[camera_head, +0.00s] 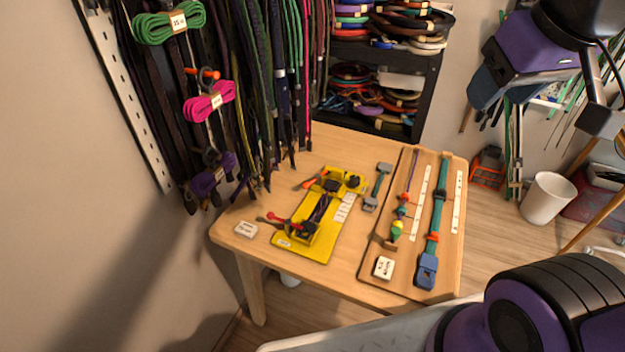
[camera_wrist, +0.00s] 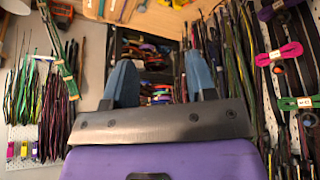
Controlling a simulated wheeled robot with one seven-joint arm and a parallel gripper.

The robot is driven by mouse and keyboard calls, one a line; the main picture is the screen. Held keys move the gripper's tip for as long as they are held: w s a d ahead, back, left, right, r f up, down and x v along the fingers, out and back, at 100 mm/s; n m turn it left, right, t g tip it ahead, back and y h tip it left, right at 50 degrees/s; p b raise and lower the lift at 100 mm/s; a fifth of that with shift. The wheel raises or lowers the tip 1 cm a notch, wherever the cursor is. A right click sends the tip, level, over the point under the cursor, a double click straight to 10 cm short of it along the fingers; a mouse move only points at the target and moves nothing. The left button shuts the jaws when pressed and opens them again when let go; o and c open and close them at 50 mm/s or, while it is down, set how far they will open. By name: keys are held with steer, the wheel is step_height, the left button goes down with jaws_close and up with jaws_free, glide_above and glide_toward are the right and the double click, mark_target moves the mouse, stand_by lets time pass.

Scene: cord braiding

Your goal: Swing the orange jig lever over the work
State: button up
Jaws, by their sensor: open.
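The yellow jig (camera_head: 318,248) lies on the wooden table, with a dark braided cord (camera_head: 319,208) along its middle and black clamps at both ends. An orange-red lever (camera_head: 312,181) sticks out to the left of the jig's far end. A second lever with a red grip (camera_head: 278,218) sticks out to the left at the near end. From here I cannot tell how either sits over the cord. My gripper (camera_wrist: 161,82) shows in the wrist view with its two blue fingers apart and nothing between them. The jig is not visible in that view.
A wooden board (camera_head: 374,279) with straps and beads lies right of the jig, beside a grey-headed tool (camera_head: 378,187). A white block (camera_head: 246,230) sits at the left corner. Hanging cords (camera_head: 265,85) crowd the table's back left. A cord shelf (camera_head: 385,65) stands behind.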

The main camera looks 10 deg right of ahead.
steer(key=w+f+n+g+h, duration=0.1)
steer(key=w+f+n+h, duration=0.15)
steer(key=w+n, duration=0.75)
steer(key=n+g+y, duration=0.2)
steer(key=n+y, duration=0.2)
steer(key=n, duration=0.8)
glide_above(306, 183)
steer(key=s, duration=0.2)
steer(key=s+d+f+x, duration=0.1)
steer(key=s+x, duration=0.1)
steer(key=x, duration=1.1)
steer(key=s+d+x, duration=0.2)
steer(key=s+x, duration=0.1)
steer(key=x, duration=0.9)
steer(key=s+d+f+x, duration=0.1)
steer(key=s+x, duration=0.1)
steer(key=x, duration=1.1)
steer(key=shift+h, duration=0.25)
steer(key=x, duration=0.6)
steer(key=d+x, duration=0.1)
steer(key=x, duration=0.2)
steer(key=shift+f, duration=0.4)
jaws_close()
